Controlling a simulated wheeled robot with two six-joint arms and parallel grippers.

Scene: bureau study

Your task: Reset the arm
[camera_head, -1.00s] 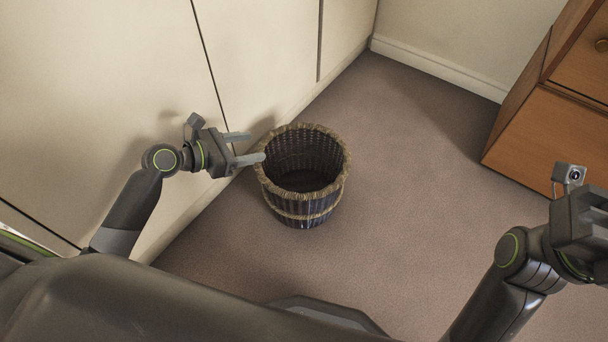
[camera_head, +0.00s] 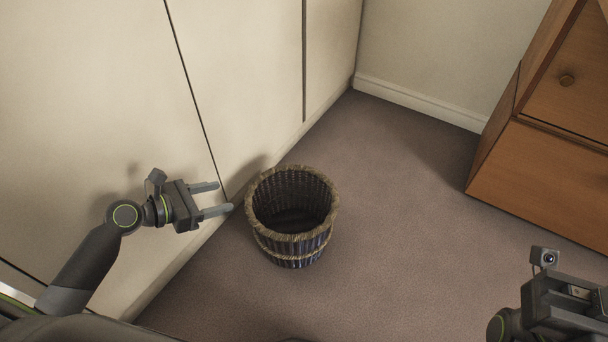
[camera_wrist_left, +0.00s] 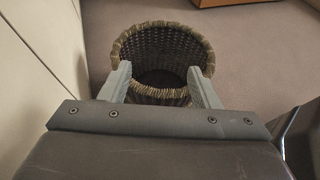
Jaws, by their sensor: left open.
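My left gripper (camera_head: 218,198) is open, with its two grey fingers apart and nothing between them. It is in front of the cream wall panels, with its fingertips just left of a dark wicker basket (camera_head: 292,247) in the head view. In the left wrist view the two fingers (camera_wrist_left: 160,82) stand apart, with the basket (camera_wrist_left: 165,40) beyond them. The basket stands upright on the carpet and its inside looks empty. My right gripper (camera_head: 572,302) is at the lower right edge; its fingers cannot be made out.
Cream panels (camera_head: 245,80) run along the left side. A wooden drawer cabinet (camera_head: 545,170) stands at the right. A white skirting board (camera_head: 420,103) lines the back wall. The brown carpet (camera_head: 400,230) between basket and cabinet is clear.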

